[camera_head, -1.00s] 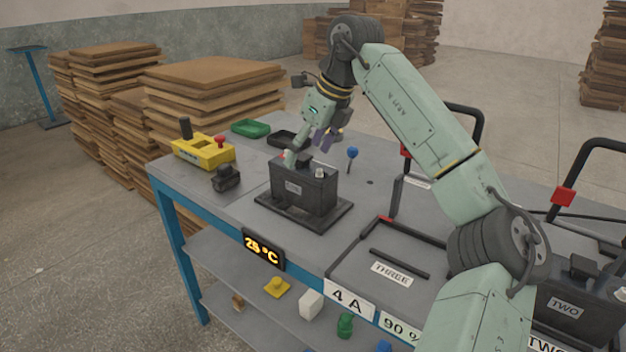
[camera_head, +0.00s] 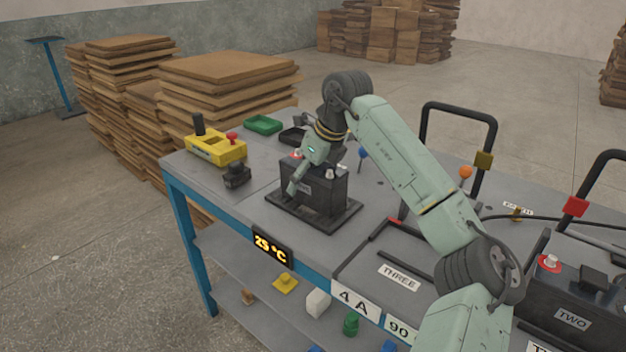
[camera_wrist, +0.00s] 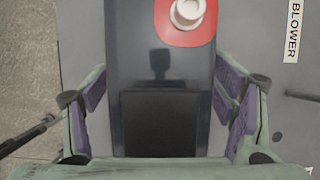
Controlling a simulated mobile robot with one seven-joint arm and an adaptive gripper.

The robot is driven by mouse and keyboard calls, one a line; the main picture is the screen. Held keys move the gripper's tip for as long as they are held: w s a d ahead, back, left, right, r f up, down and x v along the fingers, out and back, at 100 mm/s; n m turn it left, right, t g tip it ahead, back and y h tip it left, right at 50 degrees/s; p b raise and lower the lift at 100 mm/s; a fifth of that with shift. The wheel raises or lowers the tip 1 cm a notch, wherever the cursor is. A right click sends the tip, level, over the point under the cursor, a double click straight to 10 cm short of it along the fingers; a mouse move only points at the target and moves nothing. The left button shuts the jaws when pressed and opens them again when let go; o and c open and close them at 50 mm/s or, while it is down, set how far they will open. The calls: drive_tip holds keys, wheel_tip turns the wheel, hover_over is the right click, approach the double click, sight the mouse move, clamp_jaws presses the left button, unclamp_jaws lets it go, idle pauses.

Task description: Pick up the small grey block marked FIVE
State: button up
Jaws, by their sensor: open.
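A dark grey battery-like block (camera_head: 328,196) stands upright on a black tray (camera_head: 277,200) on the bench. Its front label is partly covered and unreadable, so I cannot tell whether it says FIVE. In the wrist view the dark block (camera_wrist: 140,70) runs between my fingers, with a red ring and white post (camera_wrist: 187,12) on its top and a black part (camera_wrist: 160,122) nearer the palm. My gripper (camera_wrist: 160,100) is open, with a purple-padded finger on each side and gaps to the block. In the head view my gripper (camera_head: 296,185) is at the block's left part.
A yellow box (camera_head: 215,146), a small black object (camera_head: 237,175) and a green tray (camera_head: 263,124) are to the left. A blue-topped pin (camera_head: 362,154) stands behind the block. A recess frame labelled THREE (camera_head: 399,277) and a larger battery labelled TWO (camera_head: 572,318) are to the right.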

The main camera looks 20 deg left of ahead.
drive_tip(key=shift+f, duration=0.15)
drive_tip(key=shift+c, duration=0.6)
clamp_jaws()
drive_tip(key=shift+a, duration=0.1)
idle(0.5)
